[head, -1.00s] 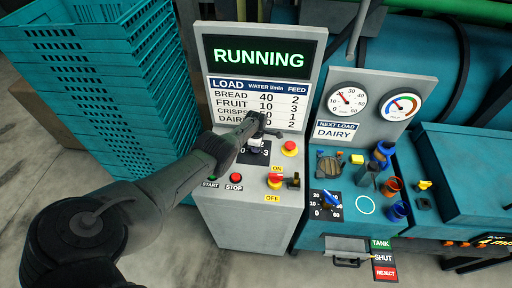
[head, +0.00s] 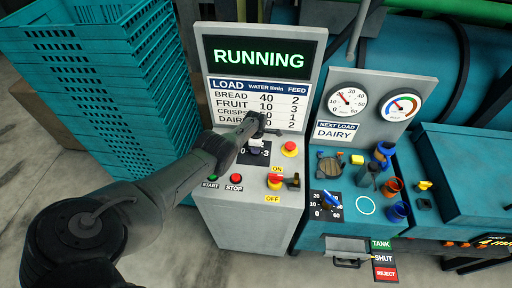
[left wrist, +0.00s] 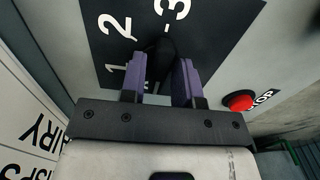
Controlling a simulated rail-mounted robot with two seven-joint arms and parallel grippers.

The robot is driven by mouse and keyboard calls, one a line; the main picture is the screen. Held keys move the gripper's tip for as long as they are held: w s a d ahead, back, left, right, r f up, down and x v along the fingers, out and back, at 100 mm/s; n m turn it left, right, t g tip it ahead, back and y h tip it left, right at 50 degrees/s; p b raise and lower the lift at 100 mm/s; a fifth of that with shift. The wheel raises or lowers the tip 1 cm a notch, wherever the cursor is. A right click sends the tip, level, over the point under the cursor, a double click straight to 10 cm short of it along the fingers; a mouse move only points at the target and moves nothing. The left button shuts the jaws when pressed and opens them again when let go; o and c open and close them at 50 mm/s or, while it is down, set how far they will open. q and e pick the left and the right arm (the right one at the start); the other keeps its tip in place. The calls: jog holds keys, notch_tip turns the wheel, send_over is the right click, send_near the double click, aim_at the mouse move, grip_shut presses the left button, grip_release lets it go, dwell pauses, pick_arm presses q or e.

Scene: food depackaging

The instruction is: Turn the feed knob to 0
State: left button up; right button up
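The feed knob (left wrist: 161,62) is dark and sits on a black dial plate (left wrist: 105,45) marked 1, 2 and 3 in the left wrist view. My left gripper (left wrist: 161,75) has its two purple fingers on either side of the knob, and they appear to touch it. In the head view my left gripper (head: 256,148) is at the same dial, below the load table, and it hides most of the knob. The dial's 0 and 3 show on either side there. I cannot tell which number the knob points to. My right gripper is not in view.
A red stop button (head: 236,178) and a green start button (head: 212,178) sit below left of the dial. A red emergency button (head: 290,148) and an on/off switch (head: 275,181) are to its right. The screen (head: 258,55) reads RUNNING. Teal crates (head: 100,90) stand at left.

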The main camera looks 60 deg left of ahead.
pick_arm(q)
jog(key=shift+o, duration=1.1)
jog(key=shift+r, duration=0.1)
notch_tip(320, 180, up, 14)
jog(key=p, duration=1)
jog(key=shift+f, duration=0.25)
